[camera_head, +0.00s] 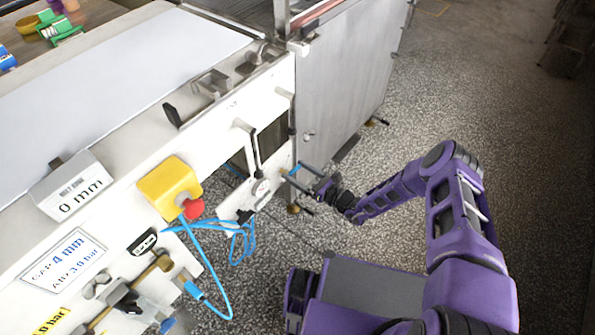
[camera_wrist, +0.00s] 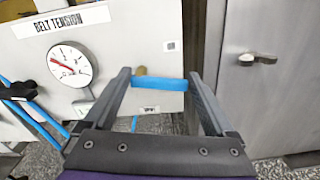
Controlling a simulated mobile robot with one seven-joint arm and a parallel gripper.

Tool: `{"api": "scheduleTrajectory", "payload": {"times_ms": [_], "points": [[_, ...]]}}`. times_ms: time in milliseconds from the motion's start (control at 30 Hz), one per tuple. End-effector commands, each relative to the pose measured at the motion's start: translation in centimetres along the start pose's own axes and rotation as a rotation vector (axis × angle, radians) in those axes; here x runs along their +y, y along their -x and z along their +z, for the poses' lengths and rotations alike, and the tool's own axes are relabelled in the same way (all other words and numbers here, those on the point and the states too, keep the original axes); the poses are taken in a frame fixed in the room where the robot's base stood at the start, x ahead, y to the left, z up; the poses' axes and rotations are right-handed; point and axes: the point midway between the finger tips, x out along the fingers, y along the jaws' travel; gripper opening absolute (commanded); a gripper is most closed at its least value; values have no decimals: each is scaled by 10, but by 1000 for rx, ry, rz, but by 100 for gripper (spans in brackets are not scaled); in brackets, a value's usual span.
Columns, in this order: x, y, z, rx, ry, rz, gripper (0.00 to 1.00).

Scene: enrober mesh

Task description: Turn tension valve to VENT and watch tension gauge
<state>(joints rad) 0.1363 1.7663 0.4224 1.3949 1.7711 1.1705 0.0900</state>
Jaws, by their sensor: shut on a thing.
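The tension valve has a blue lever (camera_wrist: 158,84) lying level across the picture in the wrist view, with a bit of brass fitting (camera_wrist: 140,71) behind it. My gripper (camera_wrist: 157,86) is shut on the blue lever, one dark finger at each end of it. In the head view my gripper (camera_head: 303,177) reaches the panel from the right. The tension gauge (camera_wrist: 70,66) is a round white dial under a BELT TENSION label (camera_wrist: 60,20), left of my gripper. Its red needle shows, but the value is too small to read. A small label (camera_wrist: 149,110) below the lever is unreadable.
A yellow box with a red stop button (camera_head: 171,187) sits on the machine front, left of the valve. Loose blue hoses (camera_head: 238,240) hang below it. A grey steel cabinet door (camera_head: 345,75) stands just right of the valve. The speckled floor to the right is open.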

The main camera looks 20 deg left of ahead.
Motion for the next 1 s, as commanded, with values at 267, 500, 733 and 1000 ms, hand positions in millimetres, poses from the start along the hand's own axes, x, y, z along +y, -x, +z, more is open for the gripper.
{"api": "scheduleTrajectory", "payload": {"times_ms": [267,500,733,1000], "points": [[-2,1,-7,-2,-258,-3,34],[-1,1,-14,-1,-486,-3,34],[2,1,-19,-1,-705,-2,34],[6,1,-25,0,-959,-1,34]]}}
